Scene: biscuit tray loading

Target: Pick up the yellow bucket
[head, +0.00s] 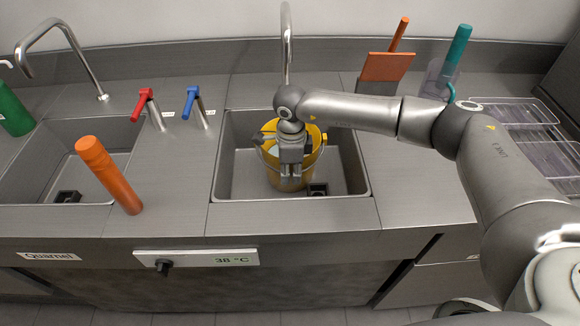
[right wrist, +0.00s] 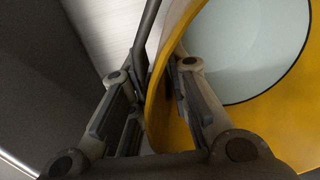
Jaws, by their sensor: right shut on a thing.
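The yellow bucket (head: 312,168) is in the right-hand sink basin (head: 236,178), directly under the tap. My right gripper (head: 290,172) reaches down over it from above and hides part of its near side. In the right wrist view, the bucket (right wrist: 182,120) shows its curved yellow wall between the two fingers of my right gripper (right wrist: 158,80), which is shut on it. A pale, smooth surface shows inside the bucket. A dark bar, maybe the handle, runs beside the fingers. Whether the bucket touches the basin floor is hard to tell. My left gripper is out of view.
A tall tap (head: 287,40) stands behind the bucket. Red (head: 144,103) and blue (head: 190,101) levers stand left of the basin. An orange cylinder (head: 110,176) stands at the left. An orange board (head: 386,67) and clear trays (head: 505,112) are at the right.

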